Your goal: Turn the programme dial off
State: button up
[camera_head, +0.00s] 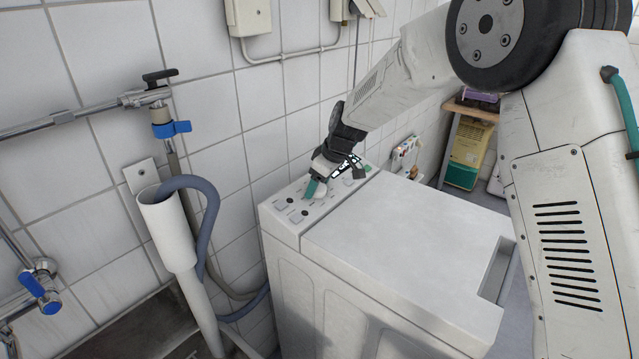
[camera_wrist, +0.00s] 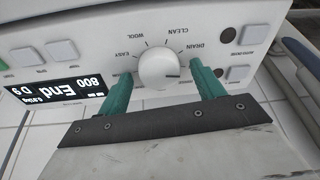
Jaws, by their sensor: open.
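The programme dial (camera_wrist: 159,68) is a round white knob in the wrist view, on a white panel with printed words such as EASY, WOOL, CLEAN and DRAIN around it. My gripper (camera_wrist: 163,85) has two teal fingers, one on each side of the dial, with the jaws open. The right finger is close to the dial's edge; I cannot tell whether either finger touches it. A dark display (camera_wrist: 68,90) left of the dial shows "End" upside down. In the head view my gripper (camera_head: 316,190) is over the control panel of the white washing machine (camera_head: 400,235), hiding part of it.
White square buttons (camera_wrist: 62,50) flank the dial. The tiled wall is close behind. The machine's lid is clear.

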jog(key=c, duration=1)
jog(key=shift+o, duration=0.2)
jog(key=m, duration=0.3)
jog(key=shift+m, duration=0.4)
jog(key=m, duration=0.4)
jog(key=shift+s+f+m+t+h, duration=0.1)
jog(key=shift+m+t+h, duration=0.2)
jog(key=m, duration=0.3)
jog(key=shift+m, duration=0.3)
jog(key=shift+m+h, duration=0.4)
jog(key=shift+m, duration=1.5)
